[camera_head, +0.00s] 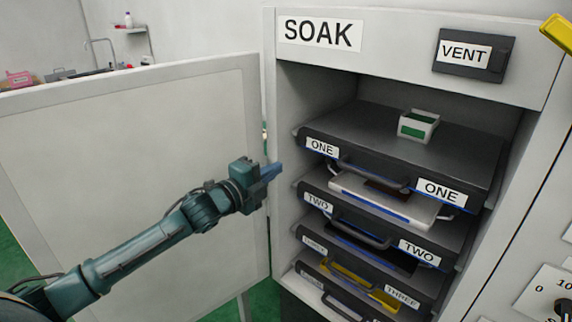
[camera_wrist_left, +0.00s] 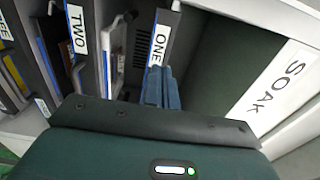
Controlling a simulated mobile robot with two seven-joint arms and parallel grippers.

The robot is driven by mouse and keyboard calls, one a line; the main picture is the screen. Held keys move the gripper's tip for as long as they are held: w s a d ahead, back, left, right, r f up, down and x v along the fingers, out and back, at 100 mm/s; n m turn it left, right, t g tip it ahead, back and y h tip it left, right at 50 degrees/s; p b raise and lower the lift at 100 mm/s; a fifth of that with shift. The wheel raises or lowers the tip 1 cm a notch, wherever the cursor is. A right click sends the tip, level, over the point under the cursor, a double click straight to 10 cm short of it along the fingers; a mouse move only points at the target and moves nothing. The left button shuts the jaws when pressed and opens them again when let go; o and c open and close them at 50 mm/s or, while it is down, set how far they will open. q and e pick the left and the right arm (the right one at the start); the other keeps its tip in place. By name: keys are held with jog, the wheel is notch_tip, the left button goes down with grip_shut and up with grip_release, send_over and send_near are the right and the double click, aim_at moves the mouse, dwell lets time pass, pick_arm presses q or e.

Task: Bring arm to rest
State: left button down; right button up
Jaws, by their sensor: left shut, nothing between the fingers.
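My left arm comes in from the lower left of the head view. Its gripper (camera_head: 270,172) has blue fingers pressed together and holds nothing. The fingertips are in front of the left edge of the cabinet opening, level with the upper trays. In the left wrist view the shut blue fingers (camera_wrist_left: 161,88) appear in front of the tray labelled ONE (camera_wrist_left: 158,45). Whether they touch anything is not clear. My right gripper does not show.
The SOAK cabinet (camera_head: 390,50) stands open, its white door (camera_head: 130,170) swung out left behind my arm. Labelled trays with handles fill it. A small green-and-white box (camera_head: 418,126) sits on the top one. A dial panel (camera_head: 545,290) is at lower right.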

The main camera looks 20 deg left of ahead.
pick_arm(q)
jog(key=s+d+f+n+g+p, duration=0.25)
jog(key=s+d+f+n, duration=0.45)
jog(key=s+f, duration=0.45)
jog(key=s+d+f+n+g+y, duration=0.1)
jog(key=s+d+f+n+g, duration=0.1)
jog(key=s+f+n, duration=0.4)
jog(key=s+d+f+n+g+y+p, duration=0.1)
jog(key=s+f+n, duration=0.5)
jog(key=s, duration=0.6)
jog(key=shift+s+d+f+g+y+p, duration=0.15)
jog(key=shift+s+d+g+y+p, duration=0.15)
jog(key=shift+d+g+y, duration=0.15)
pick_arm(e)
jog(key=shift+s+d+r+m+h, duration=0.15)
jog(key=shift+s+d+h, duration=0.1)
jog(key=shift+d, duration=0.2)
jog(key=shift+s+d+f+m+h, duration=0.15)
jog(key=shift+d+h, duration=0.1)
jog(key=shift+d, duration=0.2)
pick_arm(q)
jog(key=shift+w, duration=0.1)
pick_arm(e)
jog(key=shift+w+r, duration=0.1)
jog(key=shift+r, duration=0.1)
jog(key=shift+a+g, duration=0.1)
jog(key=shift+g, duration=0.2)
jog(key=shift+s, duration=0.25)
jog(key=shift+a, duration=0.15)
